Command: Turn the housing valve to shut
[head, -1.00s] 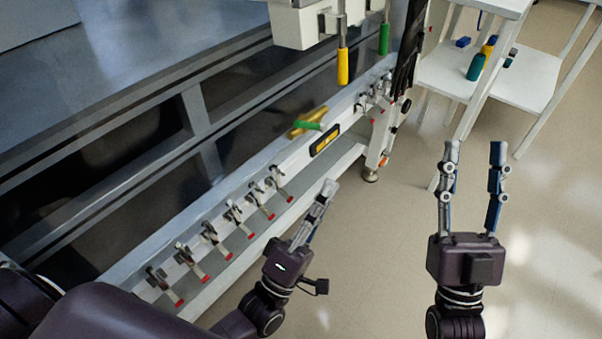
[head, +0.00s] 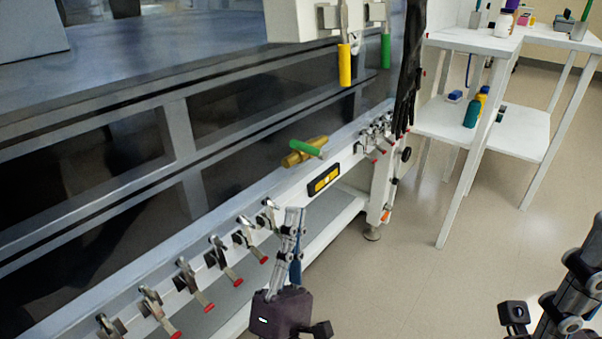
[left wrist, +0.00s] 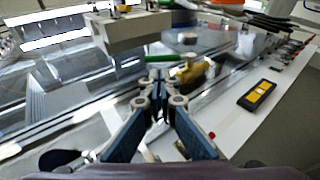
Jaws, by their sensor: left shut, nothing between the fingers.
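The housing valve (head: 318,143) is a brass body with a green lever handle (head: 306,149), on the front ledge of the glovebox in the head view. The green lever lies across the brass body at an angle. My left gripper (head: 294,212) is shut and empty, below the valve in the picture and apart from it, fingers pointing up towards it. In the left wrist view the brass valve (left wrist: 192,72) and its green lever (left wrist: 157,59) show just beyond the closed fingertips (left wrist: 154,78). My right gripper (head: 575,285) is cut off at the right edge; its fingertips are not clear.
A row of toggle clamps with red tips (head: 244,240) runs along the ledge, with a yellow-and-black plate (head: 324,179) beside the valve. A white box (head: 292,20) with hanging yellow (head: 345,65) and green handles is above. White shelves (head: 520,133) stand at right; the floor between is clear.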

